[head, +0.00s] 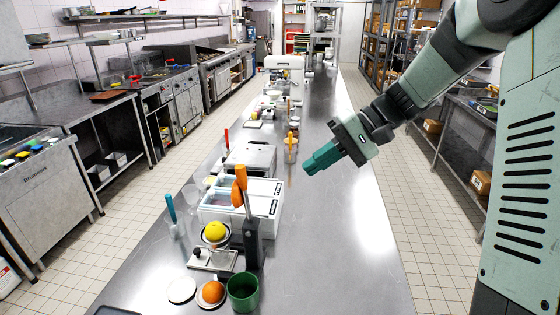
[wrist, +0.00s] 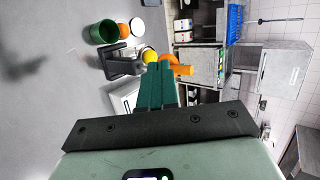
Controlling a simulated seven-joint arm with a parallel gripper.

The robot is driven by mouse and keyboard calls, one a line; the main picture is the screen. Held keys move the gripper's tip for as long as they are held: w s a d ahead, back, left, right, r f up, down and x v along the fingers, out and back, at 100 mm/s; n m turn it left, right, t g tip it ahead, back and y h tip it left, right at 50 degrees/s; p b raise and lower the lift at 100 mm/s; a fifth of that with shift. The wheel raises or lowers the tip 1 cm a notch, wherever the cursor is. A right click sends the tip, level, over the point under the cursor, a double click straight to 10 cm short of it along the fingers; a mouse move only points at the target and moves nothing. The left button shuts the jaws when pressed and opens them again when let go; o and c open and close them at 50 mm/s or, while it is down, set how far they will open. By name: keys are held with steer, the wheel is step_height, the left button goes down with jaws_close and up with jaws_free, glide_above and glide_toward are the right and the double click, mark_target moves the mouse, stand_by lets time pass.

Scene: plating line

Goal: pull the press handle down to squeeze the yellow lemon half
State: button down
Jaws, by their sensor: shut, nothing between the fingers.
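The yellow lemon half (head: 214,230) sits in the cup of the press, whose dark upright post (head: 252,245) stands on the near part of the steel counter. The orange press handle (head: 239,184) is raised, pointing up. In the wrist view, the lemon (wrist: 149,56) shows just beyond my fingertips and the handle (wrist: 180,68) lies partly behind them. My gripper (head: 308,168) has teal fingers closed together with nothing between them. It hangs above the counter, right of and farther back than the handle, apart from it. The fingers also show in the wrist view (wrist: 160,72).
A green cup (head: 243,291) and an orange (head: 211,294) on a small dish stand in front of the press, beside a white dish (head: 181,289). White-lidded containers (head: 240,198) stand behind it. The counter's right side (head: 335,235) is clear.

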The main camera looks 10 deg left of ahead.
steer(key=w+f+y, duration=0.6)
steer(key=w, duration=0.2)
steer(key=shift+w+d+f, duration=0.25)
steer(key=shift+w+d, duration=0.15)
steer(key=shift+a, duration=0.1)
glide_above(244, 199)
steer(key=w+v, duration=0.1)
steer(key=v, duration=0.3)
steer(key=shift+s+f, duration=0.1)
steer(key=shift+f, duration=0.8)
steer(key=shift+a, duration=0.1)
